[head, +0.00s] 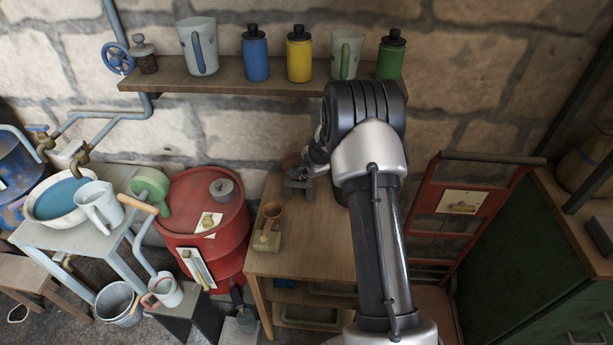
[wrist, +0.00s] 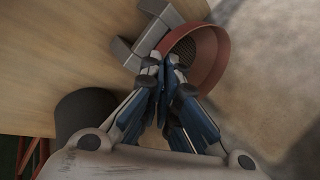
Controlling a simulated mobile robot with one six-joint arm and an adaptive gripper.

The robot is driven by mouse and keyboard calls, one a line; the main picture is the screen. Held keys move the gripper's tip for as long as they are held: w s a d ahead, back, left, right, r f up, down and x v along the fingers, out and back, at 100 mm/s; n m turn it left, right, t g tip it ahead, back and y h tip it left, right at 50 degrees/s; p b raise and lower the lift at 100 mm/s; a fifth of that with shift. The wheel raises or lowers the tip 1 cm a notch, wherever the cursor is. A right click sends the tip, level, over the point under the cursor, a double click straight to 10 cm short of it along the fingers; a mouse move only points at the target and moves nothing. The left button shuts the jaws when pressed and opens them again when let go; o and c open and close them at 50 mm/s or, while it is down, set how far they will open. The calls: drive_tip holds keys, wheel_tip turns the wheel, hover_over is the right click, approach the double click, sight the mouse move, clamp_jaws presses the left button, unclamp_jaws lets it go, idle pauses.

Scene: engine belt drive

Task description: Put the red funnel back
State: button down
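The red funnel (wrist: 217,62) shows in the wrist view as a round, wide-mouthed red rim with a dark ribbed patch inside. In the head view my gripper (head: 302,172) is low over the table's back edge. A grey angular bracket (wrist: 143,38) is right beside the funnel; whether they touch is unclear.
The wooden table (head: 310,242) holds a small tan cup (head: 271,211) and a tan block (head: 266,241) at its left. A red drum (head: 205,200) stands to the left. A shelf (head: 270,87) with jugs and bottles hangs above. The table's middle is clear.

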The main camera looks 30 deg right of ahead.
drive_tip(key=shift+r, duration=0.15)
drive_tip(key=shift+f+b, duration=0.6)
drive_tip(key=shift+f, duration=0.05)
drive_tip(key=c, duration=1.8)
unclamp_jaws()
drive_tip(key=shift+r, duration=0.15)
